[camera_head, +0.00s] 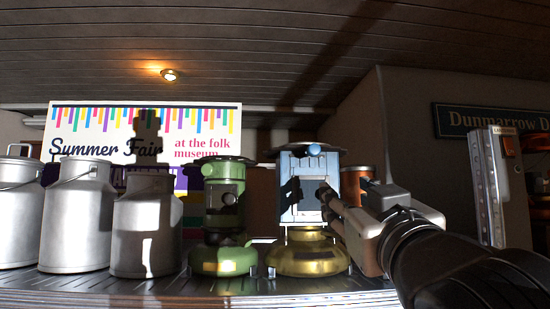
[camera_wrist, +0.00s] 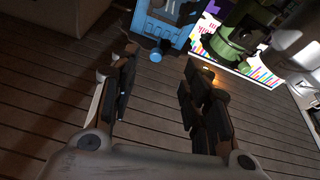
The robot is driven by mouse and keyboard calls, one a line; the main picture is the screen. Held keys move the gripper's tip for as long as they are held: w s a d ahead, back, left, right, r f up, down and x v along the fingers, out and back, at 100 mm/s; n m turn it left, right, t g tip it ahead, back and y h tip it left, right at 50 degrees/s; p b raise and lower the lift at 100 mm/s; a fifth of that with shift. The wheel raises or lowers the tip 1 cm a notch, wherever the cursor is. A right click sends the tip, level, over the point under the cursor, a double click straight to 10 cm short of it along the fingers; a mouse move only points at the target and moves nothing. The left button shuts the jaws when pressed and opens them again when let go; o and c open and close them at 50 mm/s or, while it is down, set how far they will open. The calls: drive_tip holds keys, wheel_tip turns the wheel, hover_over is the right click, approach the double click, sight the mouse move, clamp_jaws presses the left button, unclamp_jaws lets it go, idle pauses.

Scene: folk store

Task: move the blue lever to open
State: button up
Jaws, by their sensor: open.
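The blue lever shows as a round blue knob (camera_head: 313,149) at the top front of a blue metal housing (camera_head: 300,163) on a brass-coloured base (camera_head: 307,256). In the wrist view, which looks upside down, the knob (camera_wrist: 155,56) lies beyond my fingertips, in the gap between them, with the housing (camera_wrist: 160,35) behind it. The lever's arm is hard to make out. My gripper (camera_head: 324,196) is in front of the housing, below the knob in the head view. Its two fingers (camera_wrist: 161,68) are apart and nothing is between them. The arm covers the housing's lower right.
A similar green device (camera_head: 223,192) stands close on the left. Several grey milk cans (camera_head: 145,225) stand farther left on the shelf (camera_head: 200,287). An orange-brown container (camera_head: 356,183) is behind the housing on the right. A fair banner (camera_head: 100,135) hangs behind.

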sight(315, 151)
drive_tip(key=shift+t, duration=0.4)
drive_tip(key=r+p+x, duration=0.1)
drive_tip(key=x, duration=0.5)
drive_tip(key=r+p+x, duration=0.1)
drive_tip(key=x, duration=0.5)
drive_tip(key=s+a+r+p+x, duration=0.1)
drive_tip(key=x, duration=0.5)
drive_tip(key=shift+r, duration=0.15)
drive_tip(key=shift+c, duration=0.2)
clamp_jaws()
